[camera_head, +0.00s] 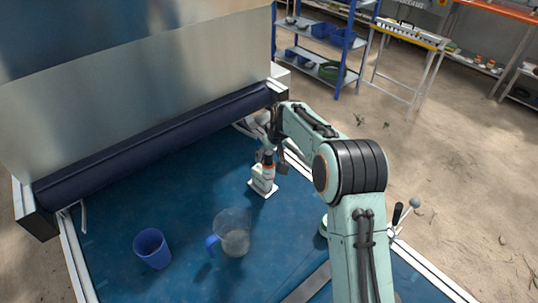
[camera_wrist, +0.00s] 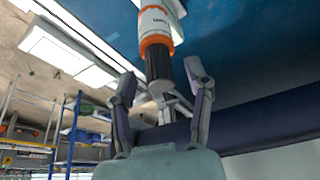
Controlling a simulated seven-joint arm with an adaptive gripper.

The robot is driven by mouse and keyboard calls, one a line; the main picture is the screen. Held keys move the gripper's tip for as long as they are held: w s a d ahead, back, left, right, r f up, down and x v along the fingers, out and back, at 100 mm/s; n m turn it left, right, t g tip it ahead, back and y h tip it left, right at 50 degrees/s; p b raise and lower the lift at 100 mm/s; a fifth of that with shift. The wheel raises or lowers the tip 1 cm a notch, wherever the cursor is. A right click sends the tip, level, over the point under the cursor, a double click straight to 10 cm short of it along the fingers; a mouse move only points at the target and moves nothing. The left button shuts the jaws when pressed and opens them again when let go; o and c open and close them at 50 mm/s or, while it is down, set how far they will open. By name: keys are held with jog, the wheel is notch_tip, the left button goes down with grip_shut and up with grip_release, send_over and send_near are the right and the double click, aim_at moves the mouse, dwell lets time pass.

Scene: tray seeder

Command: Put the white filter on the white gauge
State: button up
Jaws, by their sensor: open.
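The white filter, a cylinder with orange bands and a black ribbed end, stands upright in the head view (camera_head: 267,164) and also shows in the wrist view (camera_wrist: 155,25). Below it is the white gauge (camera_head: 262,182), a pale block on a flat white plate on the blue surface. The filter appears to rest on top of the gauge; the contact itself is unclear. My gripper (camera_wrist: 163,85) is open, with its fingers on either side of the filter's black end and gaps visible. In the head view my arm partly hides the gripper.
A blue cup (camera_head: 151,248) and a clear jug (camera_head: 234,233) with a blue handle stand on the blue table (camera_head: 190,205) nearer the front. A dark padded roller (camera_head: 150,150) and a large metal panel border the left side. Shelves (camera_head: 325,50) stand beyond the table.

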jog(key=s+d+r, duration=0.5)
jog(key=s+r, duration=0.5)
jog(key=r, duration=0.3)
jog(key=s+d+f+m+g, duration=0.1)
jog(key=s+d, duration=0.2)
jog(key=s, duration=0.7)
jog(key=s+d+f+m+g+h, duration=0.1)
jog(key=s+d+m, duration=0.1)
jog(key=s, duration=0.8)
jog(key=s+d+f+m+g, duration=0.1)
jog(key=s+d+g, duration=0.1)
jog(key=s, duration=0.8)
jog(key=shift+s+d+f+m, duration=0.15)
jog(key=shift+s+d+m, duration=0.25)
jog(key=shift+d, duration=0.45)
